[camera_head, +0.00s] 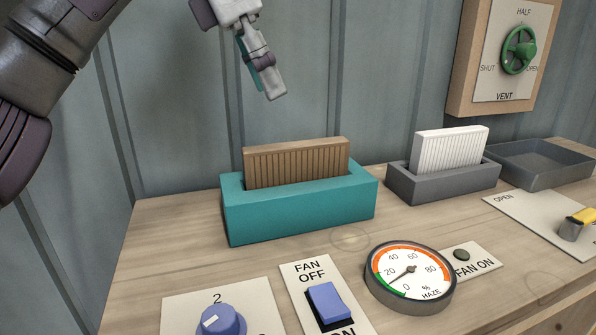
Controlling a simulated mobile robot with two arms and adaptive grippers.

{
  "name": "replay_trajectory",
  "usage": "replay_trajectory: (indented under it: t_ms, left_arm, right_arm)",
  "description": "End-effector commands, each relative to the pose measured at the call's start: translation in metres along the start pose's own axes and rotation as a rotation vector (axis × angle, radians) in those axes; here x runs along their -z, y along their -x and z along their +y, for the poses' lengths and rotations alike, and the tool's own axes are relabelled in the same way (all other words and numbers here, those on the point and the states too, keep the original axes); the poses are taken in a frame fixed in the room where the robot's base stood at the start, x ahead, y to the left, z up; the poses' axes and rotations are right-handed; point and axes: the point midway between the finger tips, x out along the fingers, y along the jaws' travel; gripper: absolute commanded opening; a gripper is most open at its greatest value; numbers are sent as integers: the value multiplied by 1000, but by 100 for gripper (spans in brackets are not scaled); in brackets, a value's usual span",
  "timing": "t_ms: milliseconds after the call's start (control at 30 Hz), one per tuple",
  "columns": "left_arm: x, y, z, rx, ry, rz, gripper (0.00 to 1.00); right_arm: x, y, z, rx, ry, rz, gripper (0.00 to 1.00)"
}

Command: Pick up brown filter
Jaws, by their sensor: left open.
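The brown filter (298,163) is a ribbed rectangular block standing upright in the slot of a teal holder (300,212) on the wooden bench. Its lower part is hidden inside the holder. My left gripper (272,92) hangs above and slightly behind or left of the filter, pointing down, apart from it. It is open and empty, seen nearly from the side, so its fingers overlap. My right gripper is out of view.
A white filter (448,150) stands in a grey holder (445,184) to the right. Beyond it is an empty dark tray (545,164). A haze gauge (410,277), fan switch (327,302) and blue knob (222,321) sit in front. A green vent valve (518,51) is on the wall.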

Motion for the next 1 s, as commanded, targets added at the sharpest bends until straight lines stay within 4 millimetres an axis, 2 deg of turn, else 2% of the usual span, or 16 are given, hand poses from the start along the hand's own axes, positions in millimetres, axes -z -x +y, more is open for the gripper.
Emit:
replay_trajectory:
  t_ms: [33,100,233,533,800,1000]
  left_arm:
    - [2,-14,0,4,-2,3,54]
    - [2,-28,0,4,0,1,54]
    - [1,-49,0,5,0,-1,54]
    - [3,-72,-3,4,-1,-3,54]
    - [7,-109,-9,6,0,-3,54]
    - [7,-114,-9,4,0,-5,54]
  right_arm:
    - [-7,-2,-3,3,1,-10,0]
    - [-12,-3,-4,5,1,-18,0]
    - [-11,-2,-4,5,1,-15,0]
    - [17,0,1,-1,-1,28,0]
    - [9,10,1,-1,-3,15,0]
    - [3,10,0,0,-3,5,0]
